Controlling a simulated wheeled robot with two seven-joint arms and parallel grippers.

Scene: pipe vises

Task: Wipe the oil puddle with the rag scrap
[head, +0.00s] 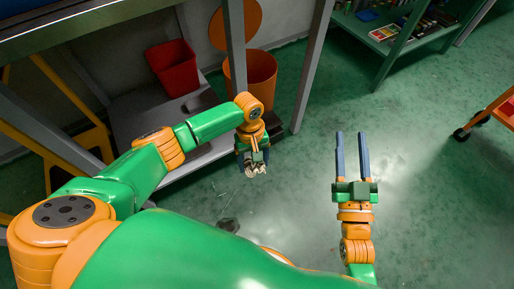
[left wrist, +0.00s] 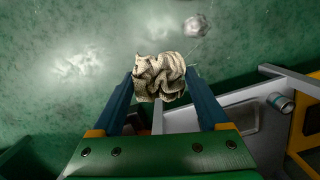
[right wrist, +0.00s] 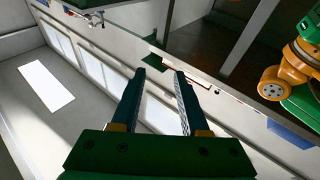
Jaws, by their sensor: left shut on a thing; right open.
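My left gripper (head: 254,163) is shut on the crumpled, off-white rag scrap (head: 257,170) and holds it over the green floor, beside the low grey shelf. In the left wrist view the rag scrap (left wrist: 160,78) fills the space between the fingertips. A small dark patch (head: 228,225), which looks like the oil puddle, lies on the floor nearer my body. A glossy greyish patch (left wrist: 195,26) at the top of the left wrist view seems to be the same puddle, apart from the rag. My right gripper (head: 352,142) is open and empty, out to the right.
A red bin (head: 173,67) stands on the low shelf (head: 135,108); an orange bucket (head: 262,75) is behind a grey table leg (head: 307,70). A can (left wrist: 281,102) lies on the shelf. A green rack (head: 405,45) and an orange cart (head: 492,115) stand right. Floor between is clear.

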